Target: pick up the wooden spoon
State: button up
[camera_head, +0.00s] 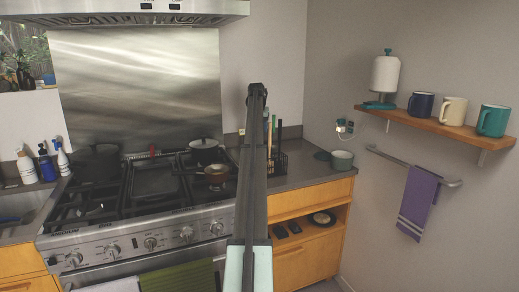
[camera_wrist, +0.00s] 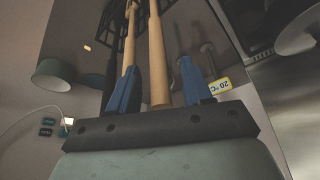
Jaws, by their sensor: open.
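In the wrist view, which looks upside down, two pale wooden handles stand in a dark wire utensil holder (camera_wrist: 88,46). The thicker wooden handle (camera_wrist: 157,62), whose end lies nearest the camera, runs between the two blue fingers of my gripper (camera_wrist: 160,75). The second wooden handle (camera_wrist: 130,42) runs beside the left finger. The jaws are open, with gaps showing beside the thicker handle. The spoon's head is hidden, so I cannot tell which handle is the wooden spoon's. In the head view, the holder (camera_head: 281,163) stands on the counter behind my arm, which hides my gripper.
A stove with a dark pot (camera_head: 204,152) and a copper-coloured pan (camera_head: 216,173) lies left of the holder. A wooden shelf (camera_head: 430,122) with mugs hangs on the right wall above a towel rail (camera_head: 390,158).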

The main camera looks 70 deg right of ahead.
jog(key=shift+x, duration=0.85)
jog(key=shift+c, duration=0.4)
grip_shut()
